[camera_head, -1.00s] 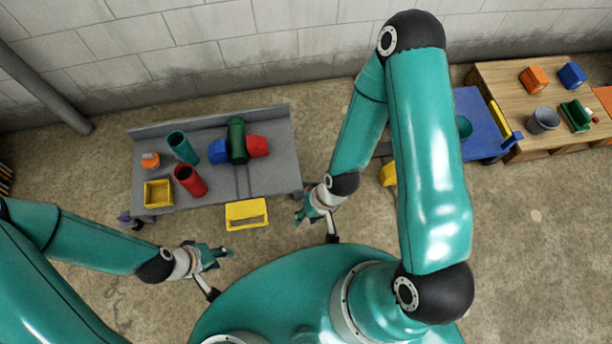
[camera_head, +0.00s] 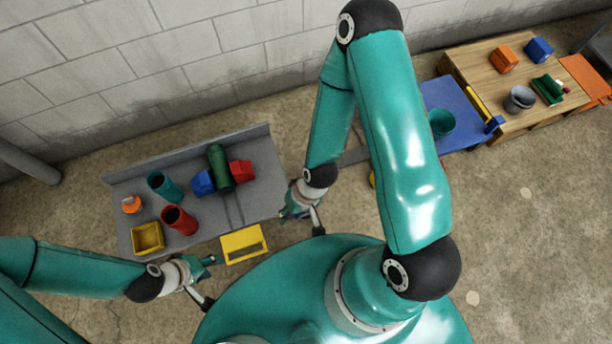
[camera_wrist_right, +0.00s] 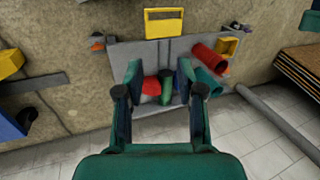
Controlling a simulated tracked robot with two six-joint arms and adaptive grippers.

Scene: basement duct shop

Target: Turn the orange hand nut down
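A small orange round piece (camera_head: 131,204), which looks like the hand nut, stands at the left end of the grey bench (camera_head: 247,160) in the head view. It is too small to make out its thread or what it sits on. My left gripper (camera_head: 208,270) is in front of the bench, well apart from the orange piece, and looks open and empty. My right gripper (camera_head: 290,212) is by the bench's right front corner. The right wrist view shows its two fingers (camera_wrist_right: 160,75) spread, with nothing between them and the bench behind.
The bench carries a teal tube (camera_head: 164,187), a red tube (camera_head: 179,219), a yellow bin (camera_head: 147,237), a blue block (camera_head: 203,183), a dark green cylinder (camera_head: 220,168) and a red block (camera_head: 241,172). A yellow tray (camera_head: 243,244) is at its front. A wooden table (camera_head: 470,65) stands right.

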